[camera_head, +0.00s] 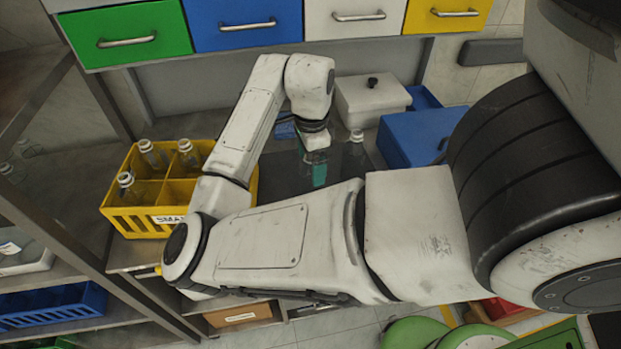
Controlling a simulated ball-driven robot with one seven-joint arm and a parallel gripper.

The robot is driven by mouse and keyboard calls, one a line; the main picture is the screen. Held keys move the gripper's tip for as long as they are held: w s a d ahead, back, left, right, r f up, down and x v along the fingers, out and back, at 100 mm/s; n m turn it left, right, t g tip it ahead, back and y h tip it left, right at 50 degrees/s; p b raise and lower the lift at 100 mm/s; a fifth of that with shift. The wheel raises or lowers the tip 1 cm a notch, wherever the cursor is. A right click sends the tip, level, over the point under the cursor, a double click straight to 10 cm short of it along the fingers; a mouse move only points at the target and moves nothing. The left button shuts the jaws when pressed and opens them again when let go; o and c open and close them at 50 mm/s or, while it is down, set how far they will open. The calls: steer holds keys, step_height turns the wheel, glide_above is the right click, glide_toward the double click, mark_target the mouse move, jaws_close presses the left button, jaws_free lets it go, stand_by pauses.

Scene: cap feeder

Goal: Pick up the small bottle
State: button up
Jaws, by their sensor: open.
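My gripper (314,158) points down over the dark work surface, below my wrist, and is open. A teal patch shows at its lower end; I cannot tell whether it belongs to a finger or to something behind it. A small clear bottle (355,143) with a pale cap stands upright just right of my gripper, apart from it as far as I can see. Other clear bottles (187,153) with pale caps stand in compartments of a yellow crate (142,222) at the left, whose label is partly hidden by my arm.
A white lidded box (366,103) with a black knob stands behind the bottle. A blue box (412,137) stands to its right. Green (130,37), blue, white and yellow drawers hang above the back edge. A metal shelf rack (60,190) stands at the left.

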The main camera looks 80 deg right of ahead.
steer(key=shift+c, duration=0.2)
steer(key=c, duration=1.4)
